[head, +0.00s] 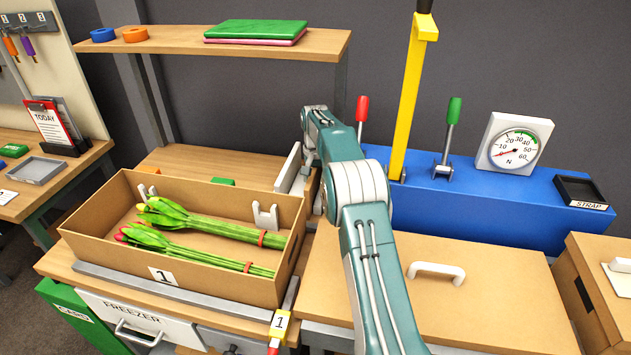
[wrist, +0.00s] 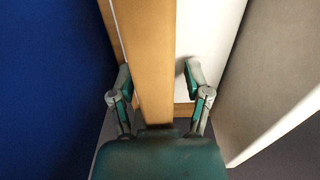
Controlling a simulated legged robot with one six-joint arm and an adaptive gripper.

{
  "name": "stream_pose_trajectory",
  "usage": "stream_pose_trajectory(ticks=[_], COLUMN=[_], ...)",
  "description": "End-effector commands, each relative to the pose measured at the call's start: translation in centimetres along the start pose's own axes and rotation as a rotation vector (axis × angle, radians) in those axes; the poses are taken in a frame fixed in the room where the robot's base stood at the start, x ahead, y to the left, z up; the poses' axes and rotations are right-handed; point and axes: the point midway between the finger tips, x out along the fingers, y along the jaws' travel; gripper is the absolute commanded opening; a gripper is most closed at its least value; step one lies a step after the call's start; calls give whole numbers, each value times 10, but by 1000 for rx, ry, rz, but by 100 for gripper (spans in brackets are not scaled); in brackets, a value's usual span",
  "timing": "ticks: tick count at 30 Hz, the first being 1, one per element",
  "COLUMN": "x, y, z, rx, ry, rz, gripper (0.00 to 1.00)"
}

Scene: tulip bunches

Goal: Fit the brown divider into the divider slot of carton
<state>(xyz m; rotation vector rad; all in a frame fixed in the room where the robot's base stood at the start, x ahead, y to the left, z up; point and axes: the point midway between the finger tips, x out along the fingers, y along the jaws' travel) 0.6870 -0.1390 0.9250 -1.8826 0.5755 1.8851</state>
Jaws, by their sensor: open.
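The open brown carton (head: 215,284) stands on the bench at the left, with a "1" label on its front. White slot clips (head: 266,217) (head: 148,192) on its inner walls form the divider slot, which looks empty. Two tulip bunches (head: 215,228) (head: 195,252) lie inside. In the wrist view my gripper (wrist: 158,70) is open, its fingers on either side of a tan upright strip (wrist: 150,60), probably the brown divider; contact cannot be told. In the head view my arm hides the gripper's fingers and the divider.
A white panel (head: 288,168) stands right of the carton's back corner. A blue box (head: 470,205) with levers and a gauge (head: 514,143) is at the back right. A closed carton lid with a white handle (head: 436,270) lies right of my arm. A shelf (head: 180,40) hangs above.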

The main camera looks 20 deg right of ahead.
Motion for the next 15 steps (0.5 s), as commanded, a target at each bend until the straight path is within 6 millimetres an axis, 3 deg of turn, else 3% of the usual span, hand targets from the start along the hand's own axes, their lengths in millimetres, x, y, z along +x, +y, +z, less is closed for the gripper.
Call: stream_pose_trajectory(ticks=[5, 6, 9, 10, 15], x=[0, 0, 0, 0, 0], y=[0, 0, 0, 0, 0], z=[0, 0, 0, 0, 0], rx=[0, 0, 0, 0, 0], ry=[0, 0, 0, 0, 0], rz=[0, 0, 0, 0, 0], gripper=[63, 54, 9, 0, 0])
